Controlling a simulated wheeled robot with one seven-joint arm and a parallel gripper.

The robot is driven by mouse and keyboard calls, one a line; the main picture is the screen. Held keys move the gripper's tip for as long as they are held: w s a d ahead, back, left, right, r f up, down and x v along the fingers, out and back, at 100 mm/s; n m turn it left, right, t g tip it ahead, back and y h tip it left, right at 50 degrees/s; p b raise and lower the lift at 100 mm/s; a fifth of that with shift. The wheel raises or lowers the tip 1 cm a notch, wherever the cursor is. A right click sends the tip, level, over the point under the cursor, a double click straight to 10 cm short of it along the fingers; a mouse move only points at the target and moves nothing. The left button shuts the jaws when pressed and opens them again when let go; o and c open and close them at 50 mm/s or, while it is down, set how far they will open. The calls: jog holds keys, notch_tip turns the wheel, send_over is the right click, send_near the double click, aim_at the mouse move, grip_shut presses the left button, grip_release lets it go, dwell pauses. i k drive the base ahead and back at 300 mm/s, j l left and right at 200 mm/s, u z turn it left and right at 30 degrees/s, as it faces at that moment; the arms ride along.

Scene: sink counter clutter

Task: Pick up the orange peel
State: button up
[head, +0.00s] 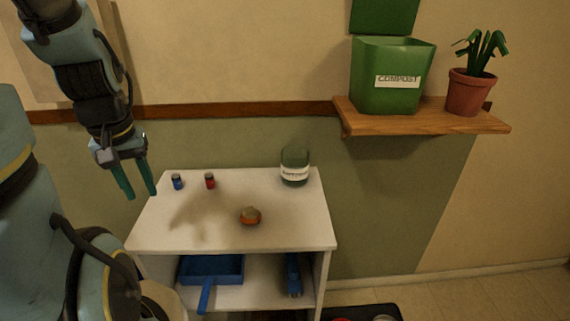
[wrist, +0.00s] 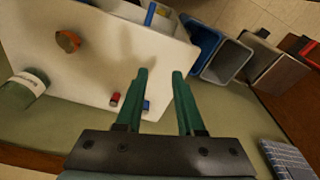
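The orange peel (head: 250,215) is a small rounded orange-brown piece lying on the white table top (head: 290,235), near its middle front. It also shows in the wrist view (wrist: 68,41), at the upper left. My gripper (head: 134,192) hangs in the air beyond the table's left edge, well to the left of the peel. Its two green fingers are apart with nothing between them, as the wrist view (wrist: 159,74) also shows.
A small blue-sided can (head: 177,182), a small red one (head: 210,181) and a labelled glass jar (head: 295,166) stand along the table's back. A blue dustpan (head: 212,270) lies on the lower shelf. A wall shelf (head: 425,122) holds a green compost bin (head: 388,88) and a potted plant (head: 468,92).

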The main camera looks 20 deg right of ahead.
aim_at(251, 216)
jog(key=i+j+z, duration=0.1)
jog(key=j+z, duration=0.35)
jog(key=j, duration=0.55)
jog(key=j+z, duration=0.4)
jog(key=j, duration=0.55)
